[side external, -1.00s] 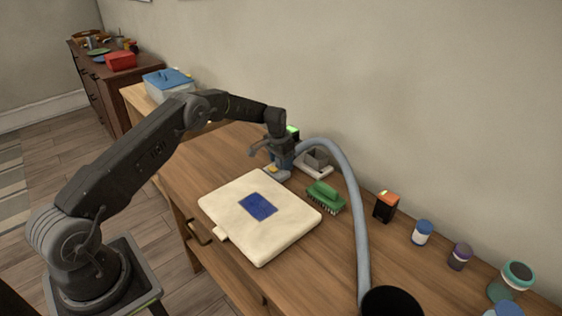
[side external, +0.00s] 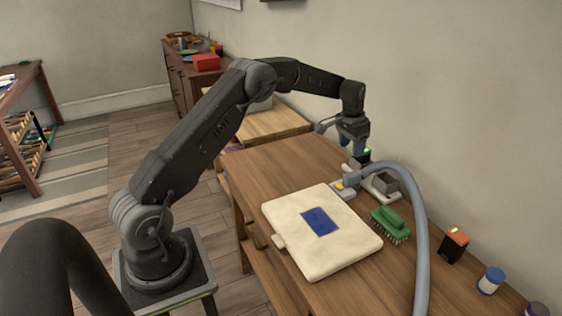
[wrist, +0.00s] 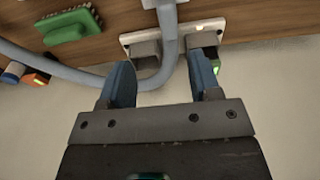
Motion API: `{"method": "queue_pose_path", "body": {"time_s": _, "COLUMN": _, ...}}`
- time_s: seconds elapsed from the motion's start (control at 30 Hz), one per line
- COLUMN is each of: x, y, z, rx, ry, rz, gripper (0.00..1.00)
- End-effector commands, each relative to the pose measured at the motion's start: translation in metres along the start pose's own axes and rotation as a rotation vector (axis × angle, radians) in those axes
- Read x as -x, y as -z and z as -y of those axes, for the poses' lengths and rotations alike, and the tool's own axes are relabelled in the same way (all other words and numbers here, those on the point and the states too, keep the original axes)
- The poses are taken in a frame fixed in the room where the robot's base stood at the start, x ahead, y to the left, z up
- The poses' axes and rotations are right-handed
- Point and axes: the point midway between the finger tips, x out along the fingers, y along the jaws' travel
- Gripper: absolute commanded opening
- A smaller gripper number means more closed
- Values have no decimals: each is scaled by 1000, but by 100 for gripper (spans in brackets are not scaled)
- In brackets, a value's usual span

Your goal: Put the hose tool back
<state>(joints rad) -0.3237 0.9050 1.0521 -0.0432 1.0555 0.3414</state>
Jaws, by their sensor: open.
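The hose tool's grey-blue hose (side external: 421,235) arches over the right part of the desk. Its end (side external: 345,188), with a yellow mark, lies low beside the cream case, and I cannot tell whether it is seated in anything. A pale base (side external: 392,196) with a grey block (side external: 384,181) stands next to it. In the wrist view the hose (wrist: 168,42) crosses in front of the pale base (wrist: 128,39). My gripper (side external: 343,137) is open and empty, raised above and behind the hose end. Its blue fingers (wrist: 162,82) are apart in the wrist view.
A cream case (side external: 287,220) with a blue patch lies at the desk front. A green-lit dark block (side external: 364,155) is close to my gripper. The wall is behind.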

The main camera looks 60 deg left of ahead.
Motion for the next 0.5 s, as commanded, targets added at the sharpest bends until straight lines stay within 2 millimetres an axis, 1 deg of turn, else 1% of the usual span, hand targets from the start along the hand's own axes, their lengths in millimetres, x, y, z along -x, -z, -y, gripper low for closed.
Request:
{"method": "queue_pose_path", "body": {"time_s": 0.03, "x": 23, "y": -2, "z": -10, "rx": -4, "ry": 5, "rz": -18, "gripper": 57}}
{"method": "queue_pose_path", "body": {"time_s": 0.07, "x": 36, "y": -6, "z": -17, "rx": -5, "ry": 8, "rz": -27, "gripper": 57}}
{"method": "queue_pose_path", "body": {"time_s": 0.1, "x": 55, "y": -11, "z": -26, "rx": -6, "ry": 11, "rz": -40, "gripper": 57}}
{"method": "queue_pose_path", "body": {"time_s": 0.17, "x": 82, "y": -23, "z": -41, "rx": -6, "ry": 15, "rz": -59, "gripper": 57}}
{"method": "queue_pose_path", "body": {"time_s": 0.2, "x": 100, "y": -32, "z": -51, "rx": -6, "ry": 18, "rz": -73, "gripper": 57}}
{"method": "queue_pose_path", "body": {"time_s": 0.27, "x": 125, "y": -48, "z": -66, "rx": -7, "ry": 21, "rz": -93, "gripper": 57}}
{"method": "queue_pose_path", "body": {"time_s": 0.3, "x": 140, "y": -60, "z": -75, "rx": -6, "ry": 23, "rz": -106, "gripper": 57}}
{"method": "queue_pose_path", "body": {"time_s": 0.37, "x": 161, "y": -79, "z": -89, "rx": -7, "ry": 25, "rz": -128, "gripper": 57}}
{"method": "queue_pose_path", "body": {"time_s": 0.4, "x": 174, "y": -93, "z": -98, "rx": -6, "ry": 26, "rz": -142, "gripper": 57}}
{"method": "queue_pose_path", "body": {"time_s": 0.47, "x": 190, "y": -116, "z": -111, "rx": -7, "ry": 27, "rz": -162, "gripper": 57}}
{"method": "queue_pose_path", "body": {"time_s": 0.5, "x": 200, "y": -131, "z": -119, "rx": -6, "ry": 27, "rz": -175, "gripper": 57}}
